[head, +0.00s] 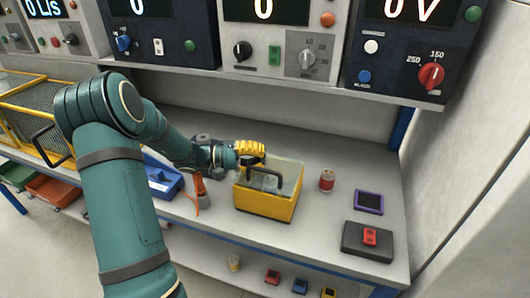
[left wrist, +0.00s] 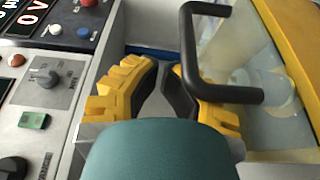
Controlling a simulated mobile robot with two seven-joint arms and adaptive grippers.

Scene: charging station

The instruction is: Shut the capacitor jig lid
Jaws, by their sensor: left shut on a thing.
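The capacitor jig is a yellow box (head: 264,204) on the grey bench, with a clear lid (head: 290,176) and a black bar handle (head: 268,173). In the left wrist view the handle (left wrist: 220,92) crosses in front of the right finger, with the clear panel and yellow frame (left wrist: 284,45) to its right. My left gripper (head: 250,150), with yellow fingers, is at the back left end of the handle and is shut on it. The exact contact is partly hidden. The fingers also show in the left wrist view (left wrist: 166,85). My right gripper is not in view.
A red capacitor-like can (head: 327,180), a purple-edged pad (head: 368,202) and a dark block with a red part (head: 368,241) lie right of the jig. An orange-handled tool (head: 200,190) and blue tray (head: 160,176) lie left. Instruments line the shelf above.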

